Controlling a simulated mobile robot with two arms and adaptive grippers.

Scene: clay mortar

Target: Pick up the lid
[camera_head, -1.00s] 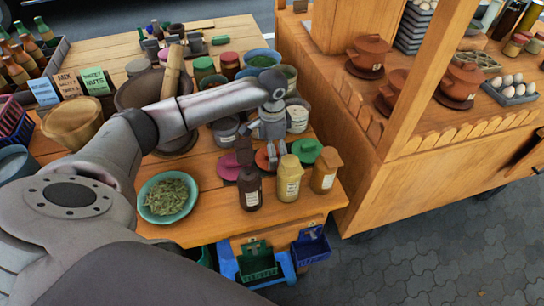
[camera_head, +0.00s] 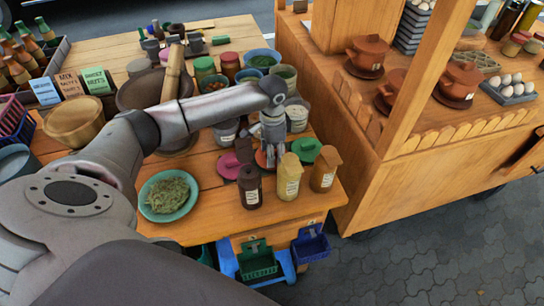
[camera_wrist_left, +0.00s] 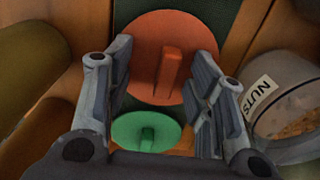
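A round orange lid (camera_wrist_left: 150,40) with an upright bar handle (camera_wrist_left: 171,72) fills the upper middle of the left wrist view. In the head view the orange lid (camera_head: 261,158) lies on the wooden table, partly hidden by my left gripper (camera_head: 271,160). My left gripper (camera_wrist_left: 165,60) is open and points down at the lid, with its fingers apart on either side of the handle. I cannot tell whether they touch it. A green lid (camera_head: 306,150) lies to the right and a pink lid (camera_head: 229,166) to the left. My right gripper is not in view.
Dark (camera_head: 250,188), yellow (camera_head: 289,178) and orange-brown (camera_head: 323,170) bottles stand just in front of the lids. A jar labelled NUTS (camera_wrist_left: 285,105) is close beside the fingers. A green bowl of herbs (camera_head: 168,196) sits at the table's front left.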

